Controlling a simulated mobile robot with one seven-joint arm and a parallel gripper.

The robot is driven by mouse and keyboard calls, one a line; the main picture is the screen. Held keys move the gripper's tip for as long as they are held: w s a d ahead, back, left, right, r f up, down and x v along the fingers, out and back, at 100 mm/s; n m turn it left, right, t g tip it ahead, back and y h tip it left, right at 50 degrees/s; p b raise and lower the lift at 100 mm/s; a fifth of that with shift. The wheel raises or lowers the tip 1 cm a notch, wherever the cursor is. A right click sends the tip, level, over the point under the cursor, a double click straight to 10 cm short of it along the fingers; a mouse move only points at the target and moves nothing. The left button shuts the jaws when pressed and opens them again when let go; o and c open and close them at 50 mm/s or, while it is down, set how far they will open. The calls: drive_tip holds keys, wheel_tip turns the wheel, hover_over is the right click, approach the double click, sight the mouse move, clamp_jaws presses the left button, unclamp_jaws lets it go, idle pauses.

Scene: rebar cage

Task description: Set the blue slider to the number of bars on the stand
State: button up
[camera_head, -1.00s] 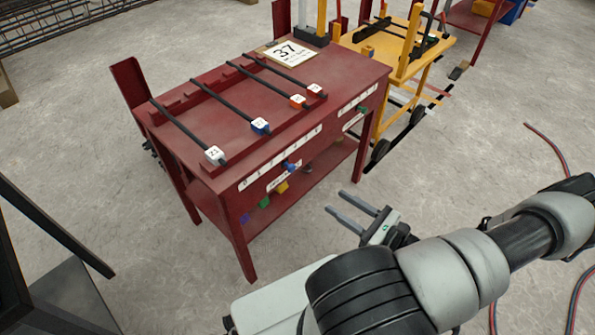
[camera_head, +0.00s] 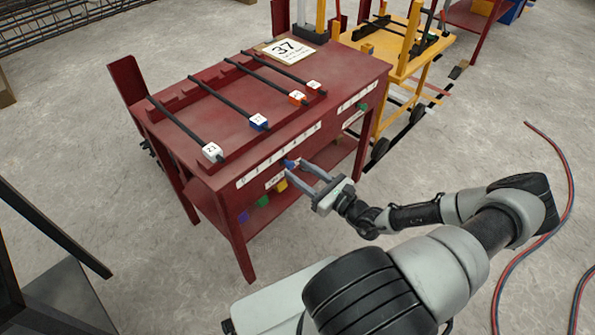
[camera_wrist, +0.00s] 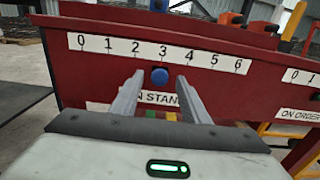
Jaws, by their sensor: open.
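The blue slider (camera_wrist: 159,77) is a round knob on the red stand's front face. In the wrist view it sits just below the 3 on the 0-to-6 scale (camera_wrist: 215,60), above a partly hidden "ON STAND" label (camera_wrist: 160,98). Several dark bars with tagged ends lie across the red stand (camera_head: 160,135), among them a white-tagged bar (camera_head: 180,122), a blue-tagged one (camera_head: 222,99) and an orange-tagged one (camera_head: 262,79). My gripper (camera_head: 294,170) is open and empty, its fingertips close to the slider, one on either side of it in the wrist view. Contact cannot be told.
A second scale labelled "ON ORDER" (camera_wrist: 298,115) is to the right, with a green knob (camera_head: 363,107). Coloured blocks (camera_head: 262,201) show low at the front. A yellow cart (camera_head: 405,65) stands behind.

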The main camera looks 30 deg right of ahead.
drive_tip(key=shift+w+a, duration=0.3)
drive_tip(key=shift+w, duration=0.35)
clamp_jaws()
drive_tip(key=d, duration=0.1)
drive_tip(key=w+d, duration=0.1)
drive_tip(key=d, duration=0.1)
drive_tip(key=d+b, duration=0.1)
drive_tip(key=d, duration=0.1)
drive_tip(key=shift+w, duration=0.35)
unclamp_jaws()
drive_tip(key=shift+a, duration=0.1)
